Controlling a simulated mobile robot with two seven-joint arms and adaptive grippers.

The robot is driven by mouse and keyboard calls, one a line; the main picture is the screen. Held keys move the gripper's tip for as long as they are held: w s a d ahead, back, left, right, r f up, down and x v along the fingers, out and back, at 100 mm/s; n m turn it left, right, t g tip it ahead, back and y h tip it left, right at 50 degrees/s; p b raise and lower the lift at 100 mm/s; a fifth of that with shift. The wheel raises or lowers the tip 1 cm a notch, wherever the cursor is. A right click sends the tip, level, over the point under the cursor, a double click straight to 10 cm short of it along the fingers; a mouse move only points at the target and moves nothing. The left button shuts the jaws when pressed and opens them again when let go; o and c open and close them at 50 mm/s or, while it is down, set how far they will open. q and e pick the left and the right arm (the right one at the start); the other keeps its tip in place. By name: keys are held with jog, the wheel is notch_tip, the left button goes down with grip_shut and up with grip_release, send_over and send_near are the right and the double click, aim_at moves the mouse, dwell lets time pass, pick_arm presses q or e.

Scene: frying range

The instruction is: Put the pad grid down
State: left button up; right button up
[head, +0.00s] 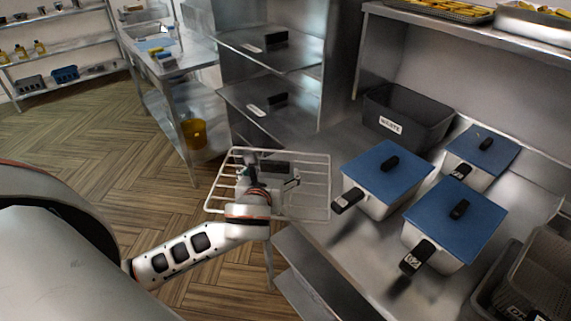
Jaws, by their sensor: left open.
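The pad grid (328,188) is a pale wire rack with a rounded rectangular rim and parallel bars. It shows in the middle of the head view, beside the left end of the steel counter. A dark block with a light part lies at its middle, partly behind my gripper. My left gripper (270,180) is open and overlaps the grid; my wrist covers part of its near edge. I cannot tell whether the fingers touch the grid or whether it rests on anything. My right gripper is not in view.
Several white containers with blue lids (388,165) and black handles stand on the counter (345,240). A dark labelled bin (410,115) stands behind them. Baskets (545,275) stand at the right. A yellow bucket (195,134) stands under the table.

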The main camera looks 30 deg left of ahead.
aim_at(274, 164)
pick_arm(q)
jog(key=shift+w+f, duration=0.1)
jog(key=shift+w, duration=0.45)
jog(key=shift+w+a, duration=0.1)
jog(key=shift+w, duration=0.2)
jog(key=shift+w+a+f, duration=0.25)
jog(key=shift+w+a, duration=0.1)
jog(key=shift+w+a+f, duration=0.15)
jog(key=shift+w, duration=0.15)
jog(key=x, duration=0.4)
jog(key=shift+w+a+f, duration=0.1)
jog(key=shift+a+f, duration=0.1)
jog(key=shift+w+f, duration=0.1)
jog(key=shift+w, duration=0.15)
jog(key=c, duration=1.5)
jog(key=shift+c, duration=1.3)
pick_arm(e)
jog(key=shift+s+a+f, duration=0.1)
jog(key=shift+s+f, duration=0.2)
